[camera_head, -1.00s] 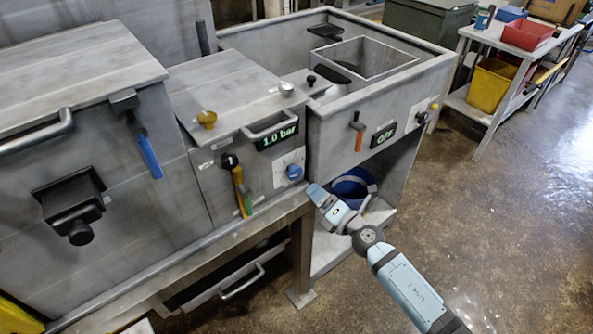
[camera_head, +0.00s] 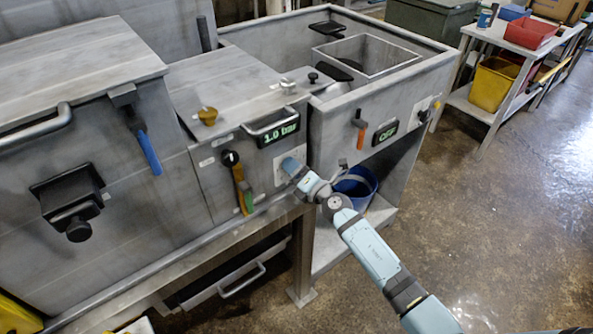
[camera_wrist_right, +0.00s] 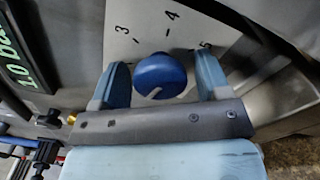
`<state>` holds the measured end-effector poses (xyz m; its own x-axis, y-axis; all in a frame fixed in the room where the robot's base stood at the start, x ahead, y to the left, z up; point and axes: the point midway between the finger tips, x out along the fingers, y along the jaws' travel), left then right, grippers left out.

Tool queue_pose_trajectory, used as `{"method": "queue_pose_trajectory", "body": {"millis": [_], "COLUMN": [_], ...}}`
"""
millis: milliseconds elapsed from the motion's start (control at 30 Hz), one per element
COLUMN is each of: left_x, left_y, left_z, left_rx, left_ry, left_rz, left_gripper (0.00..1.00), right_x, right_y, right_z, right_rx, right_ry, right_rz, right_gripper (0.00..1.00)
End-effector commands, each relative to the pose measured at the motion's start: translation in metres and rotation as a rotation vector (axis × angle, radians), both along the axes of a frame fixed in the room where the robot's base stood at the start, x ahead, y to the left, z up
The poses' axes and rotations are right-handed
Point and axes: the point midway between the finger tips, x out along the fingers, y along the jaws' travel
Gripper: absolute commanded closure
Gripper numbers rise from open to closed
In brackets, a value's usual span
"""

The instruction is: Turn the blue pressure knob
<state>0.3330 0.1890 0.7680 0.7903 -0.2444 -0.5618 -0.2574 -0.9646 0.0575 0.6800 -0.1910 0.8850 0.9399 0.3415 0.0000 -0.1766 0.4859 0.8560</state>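The blue pressure knob (camera_wrist_right: 159,76) sits on a white dial plate (camera_wrist_right: 135,30) with numbers such as 3, 4 and 5 in the right wrist view. My right gripper (camera_wrist_right: 162,78) is open, with one light blue finger on each side of the knob; I cannot tell whether they touch it. In the head view my right gripper (camera_head: 291,166) is at the dial on the machine front and hides the knob. The pressure display (camera_head: 279,134) above it reads 1.0 bar. My left gripper is not in view.
A lever with a yellow and green handle (camera_head: 242,190) hangs left of the dial. An orange-handled lever (camera_head: 359,127) and an OFF display (camera_head: 385,133) are on the right unit. A blue bucket (camera_head: 356,184) stands below it.

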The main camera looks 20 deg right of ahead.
Motion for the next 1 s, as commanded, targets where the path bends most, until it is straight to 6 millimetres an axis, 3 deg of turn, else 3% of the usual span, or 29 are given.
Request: {"method": "queue_pose_trajectory", "body": {"millis": [33, 167, 567, 1000], "left_x": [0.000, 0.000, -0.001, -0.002], "left_y": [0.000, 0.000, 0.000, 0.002], "left_z": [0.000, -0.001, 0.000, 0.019], "left_rx": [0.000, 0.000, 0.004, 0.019], "left_ry": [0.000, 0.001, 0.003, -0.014], "left_rz": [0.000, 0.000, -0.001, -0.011], "left_gripper": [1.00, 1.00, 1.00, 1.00], "right_x": [0.000, 0.000, 0.000, 0.000], "right_y": [0.000, 0.000, 0.000, 0.000], "right_z": [0.000, 0.000, 0.001, 0.002], "right_rx": [0.000, 0.000, 0.056, 0.380], "right_ry": [0.000, 0.000, 0.021, 0.140], "right_rz": [0.000, 0.000, -0.001, -0.001], "right_gripper": [0.42, 0.72, 0.73, 0.73]}}
